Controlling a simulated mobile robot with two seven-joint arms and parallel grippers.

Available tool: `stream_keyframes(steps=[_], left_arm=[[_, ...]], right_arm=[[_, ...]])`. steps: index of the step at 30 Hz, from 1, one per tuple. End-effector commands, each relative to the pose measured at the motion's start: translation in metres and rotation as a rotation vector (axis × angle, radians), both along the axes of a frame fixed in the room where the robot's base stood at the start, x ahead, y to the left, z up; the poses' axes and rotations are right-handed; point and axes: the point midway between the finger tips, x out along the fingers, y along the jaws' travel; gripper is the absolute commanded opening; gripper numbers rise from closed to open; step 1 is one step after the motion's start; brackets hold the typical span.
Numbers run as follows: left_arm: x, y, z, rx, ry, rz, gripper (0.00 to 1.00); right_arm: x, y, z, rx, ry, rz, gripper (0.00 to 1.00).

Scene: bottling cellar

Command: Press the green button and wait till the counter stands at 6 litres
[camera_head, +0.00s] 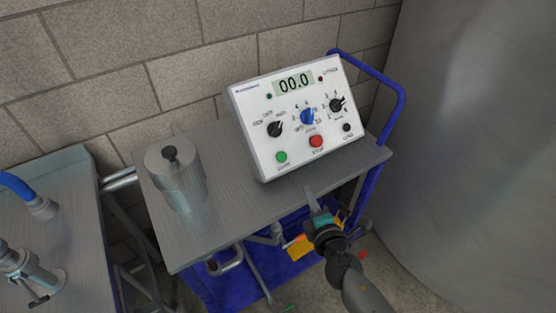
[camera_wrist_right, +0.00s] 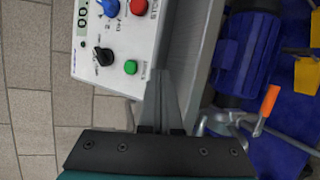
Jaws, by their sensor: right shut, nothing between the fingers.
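The white control box (camera_head: 262,134) stands on a grey metal cart top against the wall. Its counter (camera_head: 294,84) reads 00.0. The green button (camera_head: 282,157) is at the lower left of its face, with the red button (camera_head: 316,141) to its right. My right gripper (camera_head: 311,192) is shut and empty, in front of the box and below the buttons, apart from them. In the right wrist view, the green button (camera_wrist_right: 131,67) lies beyond the fingertips (camera_wrist_right: 157,75), a little to their left. My left gripper is out of view.
A lidded metal canister (camera_head: 176,178) stands on the cart top (camera_head: 232,218) left of the box. A blue cart handle (camera_head: 398,105) rises at the right, beside a large grey tank (camera_head: 475,130). A second metal table (camera_head: 60,215) with a tap is at the left.

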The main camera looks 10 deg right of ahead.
Motion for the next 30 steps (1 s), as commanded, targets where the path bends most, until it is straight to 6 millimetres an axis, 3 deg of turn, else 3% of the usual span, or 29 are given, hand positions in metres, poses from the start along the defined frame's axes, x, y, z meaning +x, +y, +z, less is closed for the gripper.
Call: stream_keyframes(steps=[1, 3, 6, 10, 23, 30], left_arm=[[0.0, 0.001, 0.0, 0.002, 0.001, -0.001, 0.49], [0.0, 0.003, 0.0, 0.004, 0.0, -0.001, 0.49], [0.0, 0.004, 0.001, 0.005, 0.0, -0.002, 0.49], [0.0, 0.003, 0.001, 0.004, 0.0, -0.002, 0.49], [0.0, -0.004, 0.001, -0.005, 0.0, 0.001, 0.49], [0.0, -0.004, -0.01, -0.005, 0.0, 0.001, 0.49]], right_arm=[[0.007, 0.002, 0.023, -0.054, -0.054, 0.018, 0.0], [0.013, 0.004, 0.048, -0.124, -0.117, 0.038, 0.0], [0.018, 0.008, 0.077, -0.204, -0.187, 0.056, 0.0], [0.02, 0.01, 0.099, -0.269, -0.24, 0.067, 0.0], [0.021, 0.011, 0.106, -0.291, -0.259, 0.07, 0.0], [0.032, 0.015, 0.094, -0.29, -0.259, 0.069, 0.0]])
